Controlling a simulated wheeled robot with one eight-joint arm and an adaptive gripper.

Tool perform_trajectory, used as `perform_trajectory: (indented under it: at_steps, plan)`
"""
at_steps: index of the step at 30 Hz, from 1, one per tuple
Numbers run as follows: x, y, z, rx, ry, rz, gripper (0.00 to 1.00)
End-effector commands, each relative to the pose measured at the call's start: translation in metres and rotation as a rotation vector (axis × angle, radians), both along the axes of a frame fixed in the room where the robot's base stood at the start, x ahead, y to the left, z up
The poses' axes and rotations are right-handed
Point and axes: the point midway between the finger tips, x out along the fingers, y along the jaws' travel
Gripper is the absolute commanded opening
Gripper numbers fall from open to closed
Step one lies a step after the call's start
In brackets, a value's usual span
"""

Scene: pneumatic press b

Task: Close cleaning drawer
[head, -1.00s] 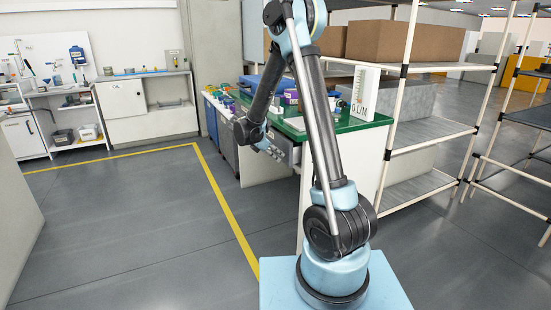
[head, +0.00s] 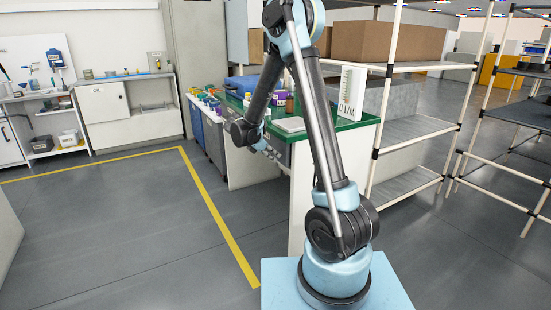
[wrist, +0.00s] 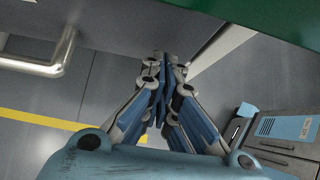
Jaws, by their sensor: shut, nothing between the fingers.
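A grey drawer front under the green-topped bench (head: 345,133) is partly hidden behind my arm in the head view. In the wrist view a grey panel, apparently this drawer's front (wrist: 115,32), with a bent metal bar handle (wrist: 55,60), is at the upper left. How far the drawer stands out is not clear. No label shows on it. My gripper (wrist: 162,62) is shut and empty, its fingertips below the bench edge and to the right of the handle, apart from it. In the head view my gripper (head: 268,148) is small beside the bench front.
Grey cabinets with a blue label (wrist: 285,127) stand at the lower right of the wrist view. A shelf rack (head: 415,130) stands right of the bench. Open grey floor with a yellow line (head: 215,210) lies to the left. A white cabinet (head: 130,110) is at the back.

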Motion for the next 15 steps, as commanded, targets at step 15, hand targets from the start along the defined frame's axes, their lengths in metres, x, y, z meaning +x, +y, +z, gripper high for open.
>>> perform_trajectory:
  at_steps: [15]
  plan:
    - [-0.027,0.061,0.043,0.000,0.002,-0.007,0.00]
